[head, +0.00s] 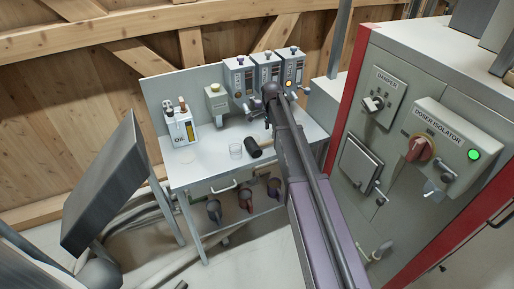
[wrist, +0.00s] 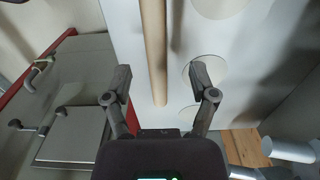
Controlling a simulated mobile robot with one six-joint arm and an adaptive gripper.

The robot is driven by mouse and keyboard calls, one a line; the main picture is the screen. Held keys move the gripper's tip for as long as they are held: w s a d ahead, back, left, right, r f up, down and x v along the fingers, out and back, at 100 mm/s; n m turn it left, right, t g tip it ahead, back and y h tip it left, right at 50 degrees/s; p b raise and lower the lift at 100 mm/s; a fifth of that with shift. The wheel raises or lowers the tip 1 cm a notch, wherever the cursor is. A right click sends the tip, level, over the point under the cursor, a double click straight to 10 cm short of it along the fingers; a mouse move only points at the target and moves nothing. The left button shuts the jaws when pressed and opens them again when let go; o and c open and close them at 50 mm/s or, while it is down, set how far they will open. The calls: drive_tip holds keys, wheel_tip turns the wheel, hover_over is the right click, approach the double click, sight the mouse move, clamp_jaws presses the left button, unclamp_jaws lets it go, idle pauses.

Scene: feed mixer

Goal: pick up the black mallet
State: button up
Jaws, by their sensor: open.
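The black mallet (head: 253,147) lies on the grey-white bench top, its dark head to the left of my arm in the head view. Its wooden handle runs right and partly out of sight behind my arm. In the wrist view the pale wooden handle (wrist: 154,45) runs down from the top edge, and its end lies between the fingers; the head is out of frame. My gripper (wrist: 158,76) is open, one finger on each side of the handle line, with visible gaps. Its height above the handle is hard to judge. In the head view my arm hides most of it.
Jugs (head: 245,200) sit on a lower shelf. A red-edged control cabinet (head: 405,130) stands close on the right.

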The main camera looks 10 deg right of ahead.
sight(271, 140)
drive_tip(key=shift+f, duration=0.1)
drive_tip(key=f+b, duration=0.3)
drive_tip(key=shift+s+d+f+b, duration=0.2)
drive_tip(key=shift+d+b, duration=0.05)
drive_tip(key=shift+b, duration=0.05)
drive_tip(key=shift+f+b, duration=0.85)
clamp_jaws()
